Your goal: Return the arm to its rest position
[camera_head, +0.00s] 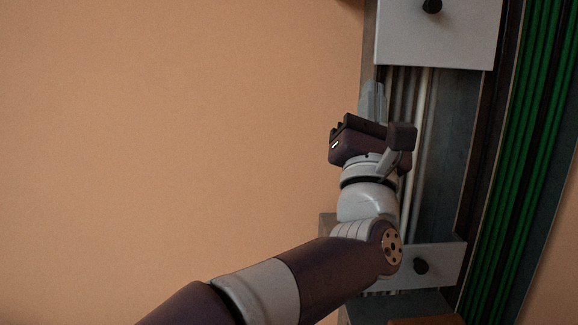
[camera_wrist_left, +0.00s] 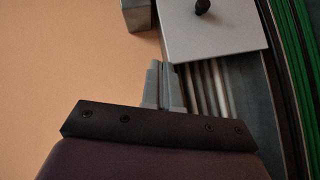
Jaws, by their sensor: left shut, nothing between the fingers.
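My left arm comes in from the bottom left of the head view and reaches up over the gantry (camera_head: 447,160). Its left gripper (camera_head: 373,90) points up the picture, just below a light grey plate, and its grey fingers are partly hidden behind the dark gripper body. In the left wrist view the two fingers (camera_wrist_left: 163,85) stand close together, shut, with nothing held. They lie over the left edge of the gantry rails, near the plate's lower left corner. My right gripper is in neither view.
The light grey plate (camera_head: 437,38) carries a black knob (camera_head: 432,6). A second plate (camera_head: 437,265) with a black knob (camera_head: 421,267) sits lower, partly behind my arm. Green strips (camera_head: 520,150) run along the right. The plain orange surface (camera_head: 170,140) at left is clear.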

